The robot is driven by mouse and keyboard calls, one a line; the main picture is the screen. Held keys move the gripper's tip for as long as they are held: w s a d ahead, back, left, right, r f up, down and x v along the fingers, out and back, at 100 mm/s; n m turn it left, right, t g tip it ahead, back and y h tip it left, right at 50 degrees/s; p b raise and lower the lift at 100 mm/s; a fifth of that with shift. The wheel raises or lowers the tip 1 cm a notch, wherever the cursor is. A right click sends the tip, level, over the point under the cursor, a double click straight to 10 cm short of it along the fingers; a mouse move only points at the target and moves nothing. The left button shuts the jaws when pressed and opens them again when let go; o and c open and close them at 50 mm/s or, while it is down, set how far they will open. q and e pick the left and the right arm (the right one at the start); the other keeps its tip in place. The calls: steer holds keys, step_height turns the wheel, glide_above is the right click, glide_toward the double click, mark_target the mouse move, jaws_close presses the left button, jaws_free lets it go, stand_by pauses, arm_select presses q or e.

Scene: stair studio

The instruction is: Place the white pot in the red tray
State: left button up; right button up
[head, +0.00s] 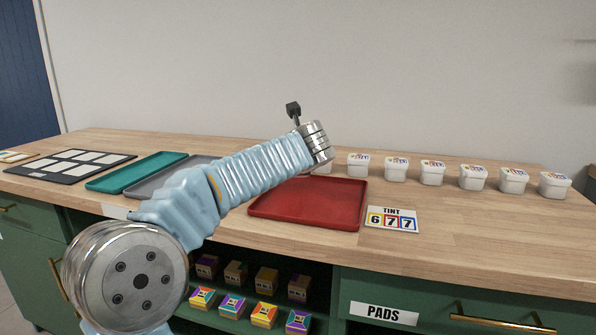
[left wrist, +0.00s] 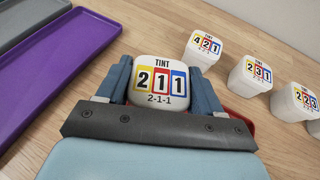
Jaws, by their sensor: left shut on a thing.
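My left gripper (left wrist: 160,84) is shut on a white pot (left wrist: 161,66), with a finger on each side of it. The pot's lid reads TINT 2 1 1. In the head view my left arm reaches across the counter, and its wrist hides the fingers. The red tray (head: 306,203) lies flat on the counter, below and in front of the wrist, with its visible floor empty. A strip of red (left wrist: 241,119) shows right of the gripper in the left wrist view. Whether the held pot touches the counter cannot be told. My right gripper is not in view.
Several white pots (head: 432,173) stand in a row to the right. A tint card (head: 392,218) lies right of the red tray. Teal (head: 135,172), grey (head: 168,180) and purple (left wrist: 70,75) trays lie to the left. Small boxes (head: 264,314) sit on the shelf below.

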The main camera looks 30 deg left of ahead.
arm_select(q)
steer(key=shift+f+b, duration=0.45)
steer(key=shift+f, duration=1.05)
steer(key=shift+f, duration=0.2)
steer(key=o, duration=1.1)
steer(key=shift+s+d+r, duration=0.15)
steer(key=shift+s+r, duration=0.05)
steer(key=shift+r, duration=0.1)
steer(key=v, duration=1.1)
steer(key=shift+s+d+r, duration=0.1)
steer(key=shift+s+r, duration=0.05)
steer(key=shift+s, duration=0.05)
